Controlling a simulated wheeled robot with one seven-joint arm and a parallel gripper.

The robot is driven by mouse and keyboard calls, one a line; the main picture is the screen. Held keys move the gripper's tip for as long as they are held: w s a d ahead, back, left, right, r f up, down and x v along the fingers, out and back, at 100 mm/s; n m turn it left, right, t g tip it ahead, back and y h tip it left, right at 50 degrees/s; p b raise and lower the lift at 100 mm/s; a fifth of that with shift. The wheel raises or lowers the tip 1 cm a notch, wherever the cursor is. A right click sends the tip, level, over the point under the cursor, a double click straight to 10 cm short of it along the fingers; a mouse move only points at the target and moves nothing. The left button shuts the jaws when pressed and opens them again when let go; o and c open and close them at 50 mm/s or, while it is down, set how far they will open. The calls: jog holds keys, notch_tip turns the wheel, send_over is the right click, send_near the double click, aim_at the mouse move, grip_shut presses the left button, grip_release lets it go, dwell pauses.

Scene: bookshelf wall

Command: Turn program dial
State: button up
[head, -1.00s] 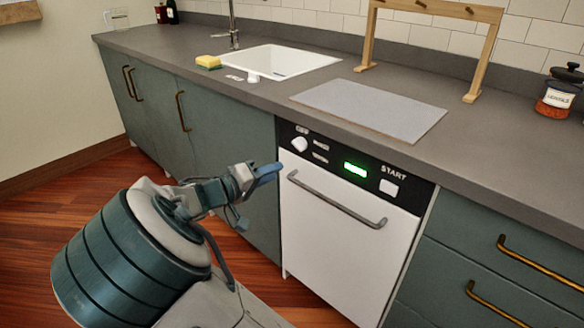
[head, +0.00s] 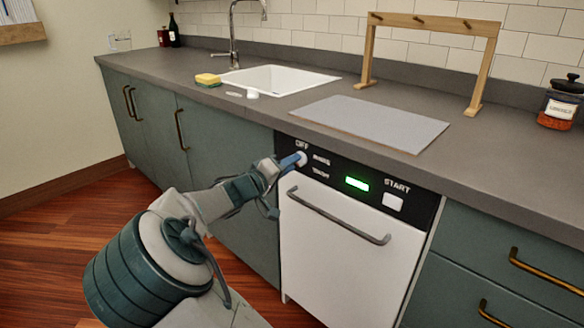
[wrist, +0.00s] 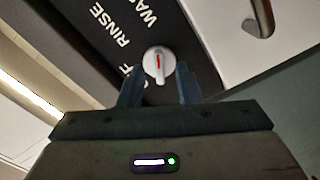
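The program dial (wrist: 158,62) is a round white knob with a red pointer mark, on the black control panel at the top left of the white dishwasher (head: 330,240). In the head view the dial (head: 302,158) is partly hidden by my gripper (head: 292,162). In the wrist view my gripper (wrist: 160,88) is open, with one blue finger on each side of the dial's near edge. I cannot tell whether the fingers touch it. The labels OFF, RINSE and part of another word show beside the dial.
The panel also has a green lit display (head: 357,184) and a white START button (head: 393,202). The dishwasher's door handle (head: 338,218) sticks out below. The grey countertop edge overhangs just above the panel. Teal cabinets stand on both sides.

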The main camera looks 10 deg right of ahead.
jog(key=shift+w+d, duration=0.3)
jog(key=shift+d, duration=0.1)
grip_shut()
jog(key=shift+n+p, duration=0.3)
jog(key=shift+n, duration=0.1)
jog(key=shift+r+n+p, duration=0.15)
jog(key=shift+n+p, duration=11.05)
jog(key=shift+n, duration=0.3)
